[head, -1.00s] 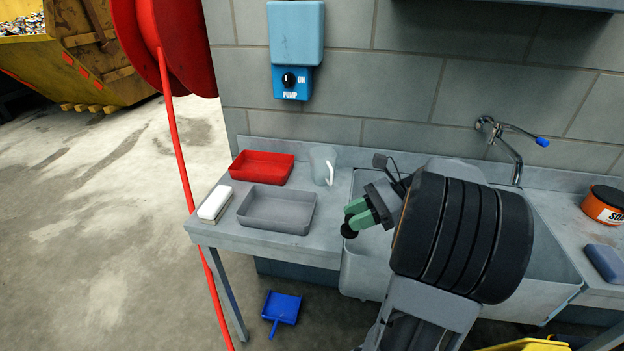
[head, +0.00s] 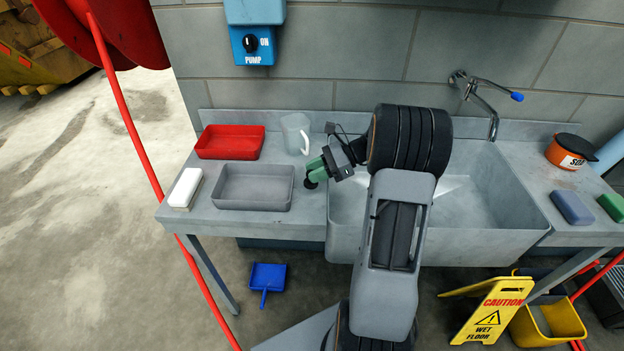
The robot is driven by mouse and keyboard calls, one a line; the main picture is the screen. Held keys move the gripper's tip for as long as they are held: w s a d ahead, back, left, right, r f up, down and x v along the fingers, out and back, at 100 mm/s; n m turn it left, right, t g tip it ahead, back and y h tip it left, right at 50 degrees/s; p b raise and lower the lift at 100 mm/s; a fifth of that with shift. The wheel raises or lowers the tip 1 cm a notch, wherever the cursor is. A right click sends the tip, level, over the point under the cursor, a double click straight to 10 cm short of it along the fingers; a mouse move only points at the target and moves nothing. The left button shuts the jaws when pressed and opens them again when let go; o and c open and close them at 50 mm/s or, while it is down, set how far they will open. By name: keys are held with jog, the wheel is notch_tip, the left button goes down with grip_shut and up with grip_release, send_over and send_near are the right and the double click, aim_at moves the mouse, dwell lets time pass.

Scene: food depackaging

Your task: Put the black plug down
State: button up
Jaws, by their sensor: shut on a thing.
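My gripper (head: 316,170) has green fingers and is shut on the black plug (head: 312,184). The plug hangs under the fingertips, by the left rim of the sink (head: 480,205) and right of the grey tray (head: 290,203). I cannot tell whether the plug touches the counter (head: 235,222) or is held just above it. My arm covers part of the sink's left side.
A red tray (head: 230,154) and a clear jug (head: 296,133) stand behind the grey tray. A white block (head: 186,188) lies at the counter's left end. An orange tub (head: 570,151), a blue sponge (head: 572,207) and a green sponge (head: 611,206) are on the right. A tap (head: 487,105) overhangs the sink.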

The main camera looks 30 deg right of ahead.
jog(key=shift+w+a+f, duration=0.15)
jog(key=shift+w+f, duration=0.25)
jog(key=shift+f, duration=1.65)
jog(key=shift+f, duration=0.2)
jog(key=o, duration=0.9)
jog(key=shift+w, duration=0.1)
jog(key=shift+r, duration=0.1)
